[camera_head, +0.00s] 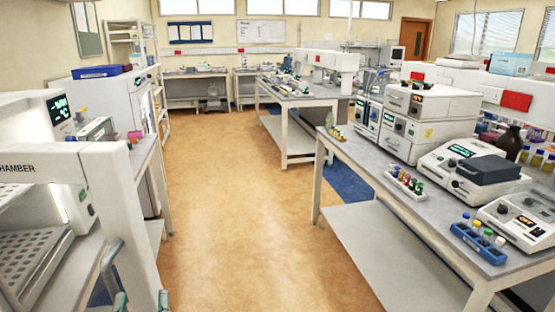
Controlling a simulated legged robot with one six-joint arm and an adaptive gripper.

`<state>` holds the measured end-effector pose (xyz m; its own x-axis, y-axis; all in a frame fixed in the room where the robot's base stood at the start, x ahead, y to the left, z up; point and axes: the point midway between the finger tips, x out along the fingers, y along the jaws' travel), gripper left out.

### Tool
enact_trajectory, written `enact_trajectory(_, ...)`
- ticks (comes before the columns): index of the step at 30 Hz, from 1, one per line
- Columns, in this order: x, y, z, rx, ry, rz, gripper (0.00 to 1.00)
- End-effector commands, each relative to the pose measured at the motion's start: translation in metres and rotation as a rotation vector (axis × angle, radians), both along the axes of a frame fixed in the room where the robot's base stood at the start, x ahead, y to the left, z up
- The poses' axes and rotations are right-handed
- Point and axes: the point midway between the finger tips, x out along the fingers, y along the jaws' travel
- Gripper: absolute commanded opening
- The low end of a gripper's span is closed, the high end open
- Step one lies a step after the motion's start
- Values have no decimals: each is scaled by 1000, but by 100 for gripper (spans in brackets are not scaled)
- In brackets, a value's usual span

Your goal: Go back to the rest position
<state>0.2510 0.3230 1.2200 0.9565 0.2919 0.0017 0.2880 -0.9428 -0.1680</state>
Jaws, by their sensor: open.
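Two teal fingertips of my gripper (142,301) show at the bottom edge of the head view, left of the middle. They stand apart with nothing seen between them, so the gripper is open. The rest of my gripper and my arm are out of view. The fingertips appear in front of the lower right corner of a white chamber (110,190), close to its grey curved handle (108,268). I cannot tell whether they touch it.
A clear tan floor aisle (215,200) runs ahead. On the right, a long bench (345,150) carries instruments, a blue tube rack (478,242) and a white rack (404,183). A second bench (290,103) stands farther back. Cabinets and a bench (143,155) line the left.

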Motion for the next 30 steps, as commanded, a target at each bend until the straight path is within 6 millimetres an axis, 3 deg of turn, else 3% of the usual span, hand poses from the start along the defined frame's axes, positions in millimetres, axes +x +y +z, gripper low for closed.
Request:
enact_trajectory(8,53,-13,12,53,45,167,55)
enact_trajectory(14,76,-48,6,13,133,268,55)
enact_trajectory(23,82,-135,-34,-137,394,265,55)
enact_trajectory(30,56,-232,-82,-258,712,91,55)
